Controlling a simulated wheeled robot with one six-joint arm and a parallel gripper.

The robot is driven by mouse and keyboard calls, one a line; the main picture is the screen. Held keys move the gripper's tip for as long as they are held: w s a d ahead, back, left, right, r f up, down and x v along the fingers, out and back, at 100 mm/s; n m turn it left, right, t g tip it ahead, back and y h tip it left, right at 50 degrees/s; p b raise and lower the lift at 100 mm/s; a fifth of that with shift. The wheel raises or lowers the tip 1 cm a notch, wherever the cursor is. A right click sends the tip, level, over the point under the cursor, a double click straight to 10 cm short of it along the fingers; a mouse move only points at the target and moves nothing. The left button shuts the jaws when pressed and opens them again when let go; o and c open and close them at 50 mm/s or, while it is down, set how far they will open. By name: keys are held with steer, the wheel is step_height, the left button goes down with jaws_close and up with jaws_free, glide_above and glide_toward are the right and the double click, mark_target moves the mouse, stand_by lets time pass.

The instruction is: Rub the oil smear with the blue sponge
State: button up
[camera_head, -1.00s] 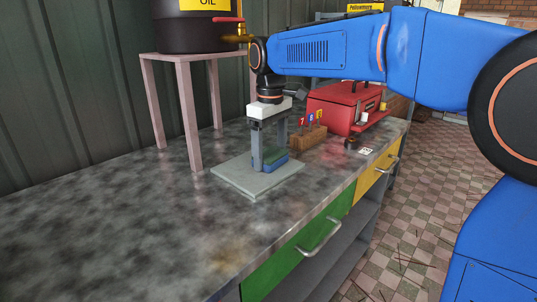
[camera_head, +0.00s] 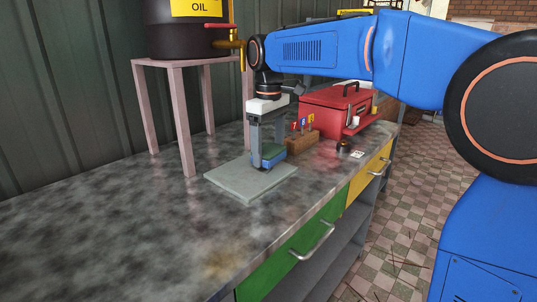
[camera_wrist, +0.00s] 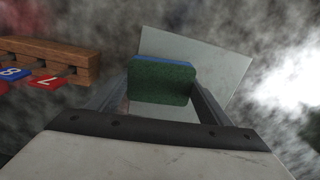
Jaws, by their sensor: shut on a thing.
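The blue sponge (camera_head: 272,158) has a green scouring side. My gripper (camera_head: 267,160) is shut on it, with one finger on each side, and holds it slightly above the pale grey plate (camera_head: 232,184) on the bench. In the wrist view the sponge (camera_wrist: 160,82) sits between the fingers of my gripper (camera_wrist: 160,88), its green face toward the camera and a blue edge beyond. A brownish smear (camera_head: 224,262) lies on the bench top near its front edge, nearer the camera than the plate and apart from the sponge.
A wooden block (camera_head: 300,143) with numbered tags stands just right of the gripper, also in the wrist view (camera_wrist: 60,58). A red toolbox (camera_head: 335,108) is behind it. A pink stand (camera_head: 180,120) bears an oil drum (camera_head: 187,35). The bench's left side (camera_head: 100,230) is clear.

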mark_target(269, 149)
steer(key=shift+r, duration=2.15)
steer(key=shift+r, duration=1.5)
